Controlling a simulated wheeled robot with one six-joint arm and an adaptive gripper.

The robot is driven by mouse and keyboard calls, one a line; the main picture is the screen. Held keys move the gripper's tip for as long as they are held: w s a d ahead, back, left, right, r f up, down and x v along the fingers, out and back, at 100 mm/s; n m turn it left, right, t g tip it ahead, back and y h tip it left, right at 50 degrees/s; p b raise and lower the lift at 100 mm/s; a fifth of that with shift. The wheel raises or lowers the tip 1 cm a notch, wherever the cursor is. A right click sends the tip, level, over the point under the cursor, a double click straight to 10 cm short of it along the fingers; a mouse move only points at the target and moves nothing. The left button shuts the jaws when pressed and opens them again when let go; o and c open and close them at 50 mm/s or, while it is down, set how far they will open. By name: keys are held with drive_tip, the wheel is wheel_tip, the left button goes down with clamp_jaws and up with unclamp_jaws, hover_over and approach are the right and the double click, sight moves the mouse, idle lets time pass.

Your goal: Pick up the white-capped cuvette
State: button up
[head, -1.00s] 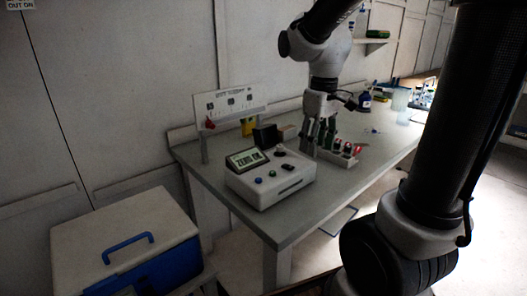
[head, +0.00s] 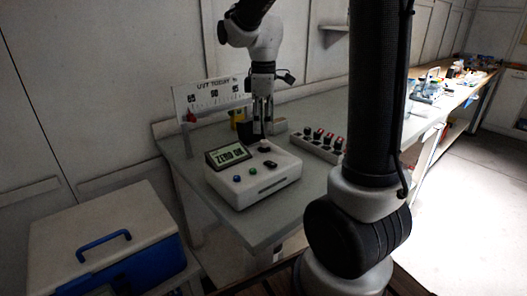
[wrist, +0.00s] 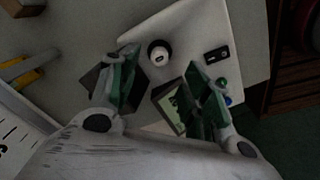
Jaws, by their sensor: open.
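A white round cap (wrist: 159,51) set in a dark ring shows on top of the white meter in the wrist view; it looks like the white-capped cuvette, with its body hidden. In the head view it is a small pale and dark round top (head: 264,146) on the meter's back right. My gripper (head: 263,128) points down over the back of the meter. In the wrist view its green-padded fingers (wrist: 162,70) are spread apart and empty, with the cap between and just beyond their tips.
The white meter (head: 262,191) has a screen reading ZERO and several buttons. A white rack (head: 322,154) with several dark- and red-topped cuvettes stands right of it. Behind are a yellow item (head: 237,116) and a sign board (head: 205,106). A cooler box (head: 95,221) stands left of the table.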

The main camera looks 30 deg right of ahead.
sight(264, 141)
wheel_tip(264, 141, down, 7)
drive_tip(key=shift+d+r, duration=0.15)
drive_tip(key=c, duration=1)
